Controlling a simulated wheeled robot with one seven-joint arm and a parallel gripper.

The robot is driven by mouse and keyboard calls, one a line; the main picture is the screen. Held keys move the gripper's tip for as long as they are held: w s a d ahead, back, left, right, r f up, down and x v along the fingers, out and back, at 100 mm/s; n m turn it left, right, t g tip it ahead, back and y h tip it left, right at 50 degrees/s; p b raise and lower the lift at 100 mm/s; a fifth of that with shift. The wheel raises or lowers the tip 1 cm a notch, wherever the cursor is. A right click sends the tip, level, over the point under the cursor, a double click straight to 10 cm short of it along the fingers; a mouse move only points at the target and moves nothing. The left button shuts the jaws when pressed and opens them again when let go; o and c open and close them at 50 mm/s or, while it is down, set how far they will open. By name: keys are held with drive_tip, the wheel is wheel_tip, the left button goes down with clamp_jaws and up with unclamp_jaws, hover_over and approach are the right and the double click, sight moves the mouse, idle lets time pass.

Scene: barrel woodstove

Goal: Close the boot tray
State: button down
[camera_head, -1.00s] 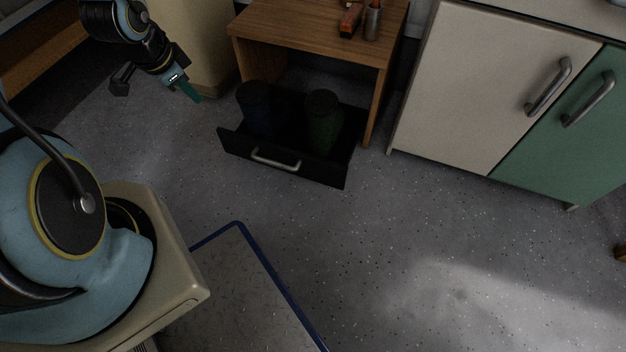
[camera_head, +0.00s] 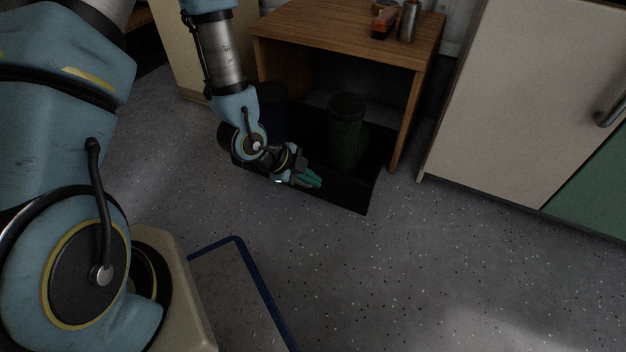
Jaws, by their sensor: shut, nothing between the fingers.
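The boot tray (camera_head: 350,192) is a dark pull-out drawer low under a wooden bench (camera_head: 345,42). It stands pulled out, its front panel near the floor. A green boot (camera_head: 346,135) stands in it, with a dark blue boot (camera_head: 271,103) to the left, partly hidden by my arm. My gripper (camera_head: 312,180), with teal fingers, is shut and empty at the tray's front. It overlaps the front panel in the picture; I cannot tell whether it touches. My wrist hides the tray's handle and the left part of the front.
A white and green cabinet (camera_head: 505,110) stands to the right of the bench. A beige cabinet (camera_head: 172,50) stands behind my arm at left. A red-orange item (camera_head: 384,24) and a metal flask (camera_head: 409,22) stand on the bench. The speckled floor (camera_head: 400,270) in front is clear.

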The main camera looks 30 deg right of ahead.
sight(343, 183)
drive_tip(key=shift+w+d+f+b, duration=0.3)
drive_tip(key=shift+d+f+b, duration=0.4)
drive_tip(key=shift+d+f, duration=0.4)
drive_tip(key=shift+w+d+f+b, duration=0.3)
drive_tip(key=shift+d+f+b, duration=0.45)
drive_tip(key=shift+d, duration=0.7)
drive_tip(key=shift+w+d+f+b, duration=0.3)
drive_tip(key=shift+d+f+b, duration=0.35)
drive_tip(key=shift+d+f, duration=0.5)
drive_tip(key=shift+d+r, duration=0.15)
drive_tip(key=shift+r, duration=0.05)
